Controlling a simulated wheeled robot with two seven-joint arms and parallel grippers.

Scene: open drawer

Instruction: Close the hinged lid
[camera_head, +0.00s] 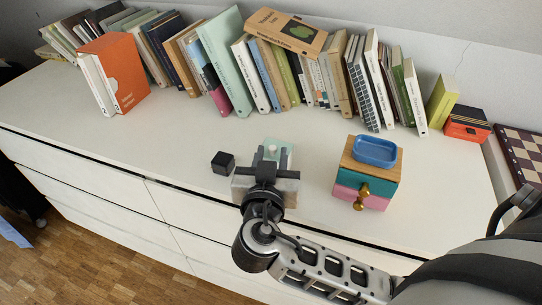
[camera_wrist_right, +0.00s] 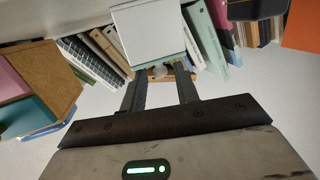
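A small box with a pale teal part (camera_head: 284,147) stands on the white dresser top in the head view, mostly hidden behind my right gripper. In the right wrist view a white square panel with a pale teal edge (camera_wrist_right: 148,33) shows just beyond the fingers; it looks like the box's lid, but its exact angle I cannot tell. My left gripper is not in view.
A small cabinet with teal and pink drawers (camera_head: 364,187) and brass knobs stands to the right, a blue tray (camera_head: 375,151) on its wooden top. A black cube (camera_head: 223,163) lies left of my gripper. Books (camera_head: 222,60) line the back. The dresser's left top (camera_head: 60,110) is clear.

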